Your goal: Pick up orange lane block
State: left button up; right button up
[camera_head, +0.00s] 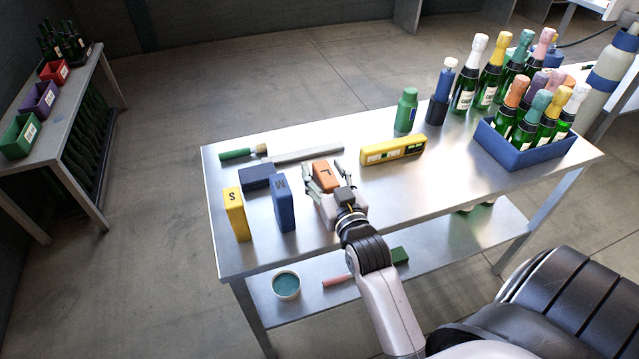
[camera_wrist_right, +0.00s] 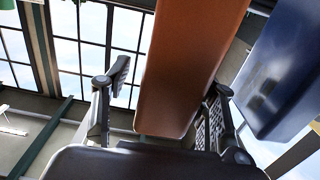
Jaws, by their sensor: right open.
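The orange lane block (camera_head: 325,174) stands on the steel table between the fingers of my right gripper (camera_head: 325,184). The right wrist view also shows the orange block (camera_wrist_right: 188,65), long and plain, between the two fingers of my right gripper (camera_wrist_right: 165,98). A clear gap shows at the left finger. The right finger is close to the block; whether it touches is unclear. My right gripper is open and holds nothing. The block's lower part is partly hidden by the gripper in the head view. My left gripper does not show.
A blue block marked M (camera_head: 284,204) stands just left of the gripper. A yellow block marked S (camera_head: 236,214) is farther left. A dark blue block (camera_head: 256,177) lies behind them. A yellow level-like block (camera_head: 393,150) lies right. A blue crate (camera_head: 533,153) holds several bottles.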

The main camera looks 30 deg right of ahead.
jog(key=shift+s+a+r, duration=0.1)
jog(key=shift+s+r, duration=0.05)
jog(key=shift+s, duration=0.1)
jog(key=shift+s+a+r, duration=0.1)
jog(key=shift+s+r, duration=0.1)
jog(key=shift+s, duration=0.1)
jog(key=shift+c, duration=0.3)
jog(key=shift+f, duration=0.1)
jog(key=c, duration=0.4)
jog(key=shift+c, duration=1.3)
jog(key=c, duration=0.5)
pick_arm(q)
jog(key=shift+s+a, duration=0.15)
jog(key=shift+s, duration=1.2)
pick_arm(e)
grip_shut()
